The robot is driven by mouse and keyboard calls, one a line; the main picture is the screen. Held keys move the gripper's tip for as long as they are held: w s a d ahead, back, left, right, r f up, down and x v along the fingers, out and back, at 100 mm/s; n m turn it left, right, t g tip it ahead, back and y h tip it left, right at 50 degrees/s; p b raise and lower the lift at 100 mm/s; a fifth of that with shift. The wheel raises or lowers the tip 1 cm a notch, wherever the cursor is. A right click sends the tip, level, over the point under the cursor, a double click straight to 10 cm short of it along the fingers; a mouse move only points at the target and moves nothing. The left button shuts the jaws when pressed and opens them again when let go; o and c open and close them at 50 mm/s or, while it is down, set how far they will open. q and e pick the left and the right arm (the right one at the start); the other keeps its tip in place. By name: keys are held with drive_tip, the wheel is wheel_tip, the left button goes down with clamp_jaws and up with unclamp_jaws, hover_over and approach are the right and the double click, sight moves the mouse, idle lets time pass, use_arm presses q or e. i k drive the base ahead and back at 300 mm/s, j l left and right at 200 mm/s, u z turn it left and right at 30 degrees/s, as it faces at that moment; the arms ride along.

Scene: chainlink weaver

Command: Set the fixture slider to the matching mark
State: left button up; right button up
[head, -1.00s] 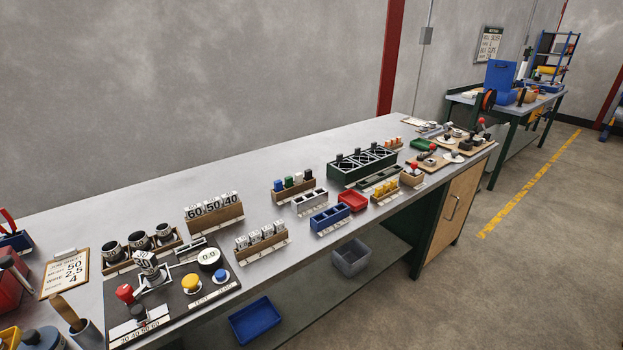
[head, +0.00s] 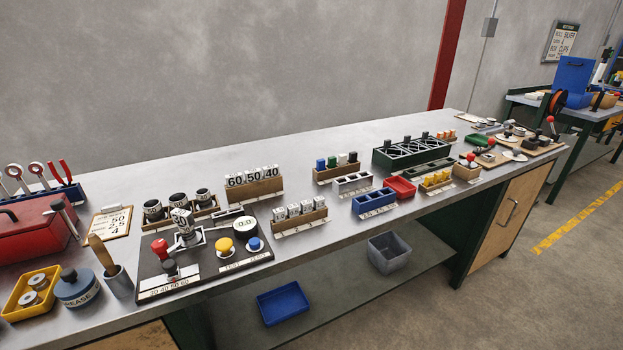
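The fixture (head: 205,268) is a dark board near the front left of the bench in the head view. Its slider (head: 171,268) is a dark knob above a white scale strip (head: 170,286) with marks that seem to read 30 40 50 60. The slider seems to stand towards the strip's left half, but I cannot tell at which mark. A red-knobbed lever (head: 160,248), a block marked 50 (head: 184,224), a round gauge reading 0.0 (head: 245,226), a yellow button (head: 225,245) and a blue button are on the board. A job sheet (head: 110,222) reads 50, 2.5, 4. Neither gripper is in view.
A red toolbox (head: 35,230), yellow tray (head: 31,292), grease tin (head: 77,287) and brush cup (head: 118,282) stand left of the fixture. Number blocks in a wooden rack (head: 255,188) and another block rack (head: 300,217) stand to its right. The bench's back strip is clear.

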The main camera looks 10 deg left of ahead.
sight(170, 267)
drive_tip(key=u, duration=1.4)
